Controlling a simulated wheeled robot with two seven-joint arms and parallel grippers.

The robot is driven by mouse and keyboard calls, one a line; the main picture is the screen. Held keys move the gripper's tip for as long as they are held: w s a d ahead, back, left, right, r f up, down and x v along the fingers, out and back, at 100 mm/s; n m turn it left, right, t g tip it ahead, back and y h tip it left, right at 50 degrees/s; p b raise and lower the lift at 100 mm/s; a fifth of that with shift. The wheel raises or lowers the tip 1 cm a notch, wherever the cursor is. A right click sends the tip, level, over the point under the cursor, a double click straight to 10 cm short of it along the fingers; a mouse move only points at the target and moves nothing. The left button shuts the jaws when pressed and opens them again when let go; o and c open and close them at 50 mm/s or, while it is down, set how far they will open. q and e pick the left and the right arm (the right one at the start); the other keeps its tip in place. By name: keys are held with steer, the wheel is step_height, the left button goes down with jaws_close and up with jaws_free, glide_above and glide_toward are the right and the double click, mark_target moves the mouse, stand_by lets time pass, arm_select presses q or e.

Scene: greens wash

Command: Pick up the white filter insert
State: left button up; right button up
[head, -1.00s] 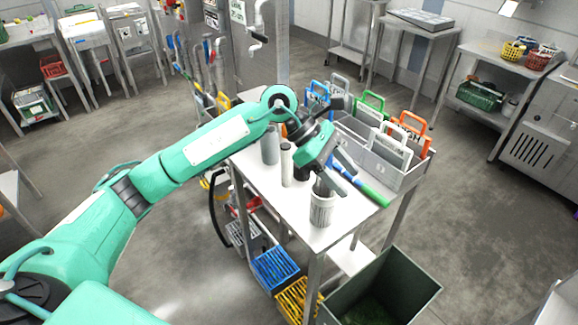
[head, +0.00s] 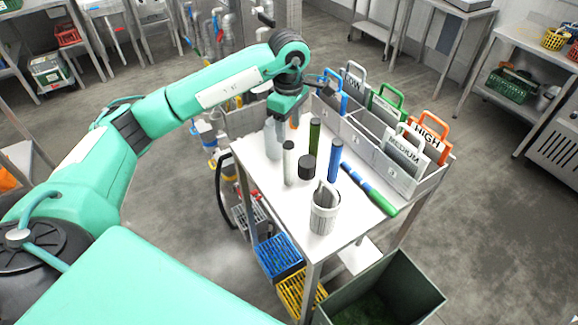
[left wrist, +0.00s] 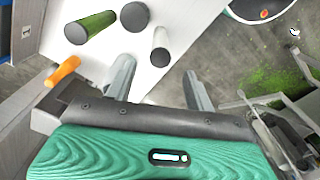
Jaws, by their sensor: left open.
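The white filter insert (head: 289,164) is a slim upright cylinder with a darker top, on the left part of the steel table (head: 262,177). It also shows in the left wrist view (left wrist: 160,62), just beyond the fingertips. My left gripper (head: 279,122) is above the table's back left part, up and slightly left of the insert in the head view. In the left wrist view its two fingers (left wrist: 157,67) are apart with nothing held between them. My right gripper is not in view.
Close by stand a green cylinder (head: 314,136), a short black one (head: 307,168), a blue one (head: 336,160) and an orange one (left wrist: 62,72). A blue-green rod (head: 368,188) lies to the right. A white cup (head: 324,217) stands in front; a divided caddy (head: 398,176) lines the back.

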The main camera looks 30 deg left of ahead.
mark_target(288, 144)
arm_select(q)
steer(key=shift+s+f+p, duration=0.1)
steer(key=shift+f+p, duration=0.25)
steer(key=shift+f, duration=0.45)
step_height(288, 144, down, 4)
steer(key=shift+f+p, duration=0.1)
steer(key=shift+p, duration=0.95)
steer(key=shift+f, duration=0.3)
jaws_close()
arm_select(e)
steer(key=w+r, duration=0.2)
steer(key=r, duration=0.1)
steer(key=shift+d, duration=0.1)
